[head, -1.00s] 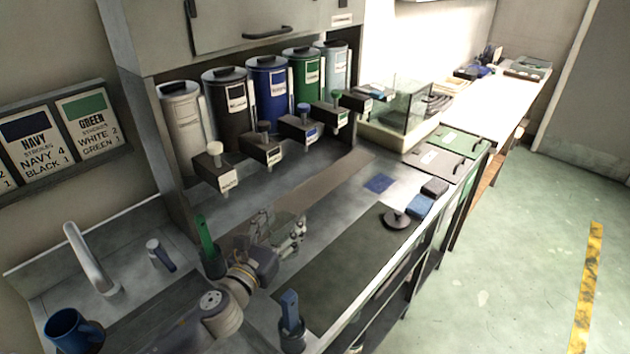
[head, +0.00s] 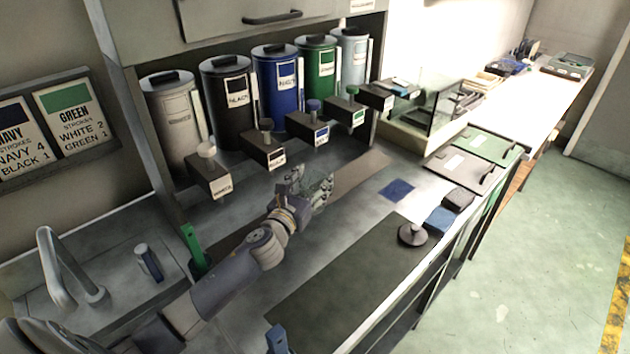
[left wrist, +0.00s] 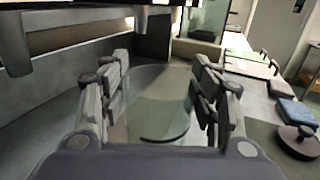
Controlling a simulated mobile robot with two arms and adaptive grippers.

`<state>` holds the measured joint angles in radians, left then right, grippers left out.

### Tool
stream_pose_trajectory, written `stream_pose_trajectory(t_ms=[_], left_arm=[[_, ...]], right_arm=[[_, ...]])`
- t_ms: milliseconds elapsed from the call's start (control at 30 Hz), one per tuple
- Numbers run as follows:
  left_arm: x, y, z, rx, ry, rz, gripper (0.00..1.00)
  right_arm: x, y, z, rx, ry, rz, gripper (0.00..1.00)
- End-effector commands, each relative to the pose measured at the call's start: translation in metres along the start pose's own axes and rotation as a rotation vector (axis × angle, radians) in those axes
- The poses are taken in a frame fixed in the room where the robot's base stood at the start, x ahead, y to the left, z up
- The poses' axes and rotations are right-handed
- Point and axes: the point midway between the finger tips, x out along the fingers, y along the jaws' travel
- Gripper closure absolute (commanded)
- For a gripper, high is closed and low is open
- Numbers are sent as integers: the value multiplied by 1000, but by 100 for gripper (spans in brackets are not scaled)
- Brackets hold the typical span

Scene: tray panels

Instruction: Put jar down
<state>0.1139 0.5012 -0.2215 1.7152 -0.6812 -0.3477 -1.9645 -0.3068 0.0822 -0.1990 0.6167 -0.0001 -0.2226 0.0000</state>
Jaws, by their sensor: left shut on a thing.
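The clear glass jar (head: 320,186) is between the fingers of my left gripper (head: 308,190), over the counter in front of the dispensers in the head view. In the left wrist view the jar (left wrist: 160,108) appears as a transparent round-edged shape between the two fingers of the left gripper (left wrist: 162,100). The left gripper is shut on it. I cannot tell whether the jar's base touches the counter. My right gripper is not in view.
Several dispensers with front spouts stand behind the jar, including a blue one (head: 275,85). A dark mat (head: 355,270) lies in front, with a blue square (head: 397,190) to the right. A stamp-like round tool (head: 412,234) and a blue block (head: 440,218) sit near the front edge.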

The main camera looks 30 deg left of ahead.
Motion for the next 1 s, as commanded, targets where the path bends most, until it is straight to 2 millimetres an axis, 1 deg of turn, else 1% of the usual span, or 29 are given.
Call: stream_pose_trajectory(t_ms=[33, 200, 300, 400, 567, 667, 800, 900, 1000], left_arm=[[12, 5, -2, 1, -5, 1, 91], [47, 17, -6, 2, -5, 0, 91], [62, 22, -7, 0, -4, 1, 91], [71, 25, -7, 1, -3, -1, 91], [75, 27, -9, -1, -2, -2, 91], [74, 27, -17, -1, -1, -2, 91], [74, 27, -33, -1, -1, -1, 91], [74, 27, -42, -2, -1, -2, 91], [74, 26, -43, -1, -2, -2, 91]], right_arm=[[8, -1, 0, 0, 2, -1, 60], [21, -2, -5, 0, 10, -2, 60], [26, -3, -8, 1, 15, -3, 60], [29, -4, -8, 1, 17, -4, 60], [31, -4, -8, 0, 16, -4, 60], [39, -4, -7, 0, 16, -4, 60], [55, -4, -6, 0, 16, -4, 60], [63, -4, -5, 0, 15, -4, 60], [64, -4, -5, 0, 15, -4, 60]])
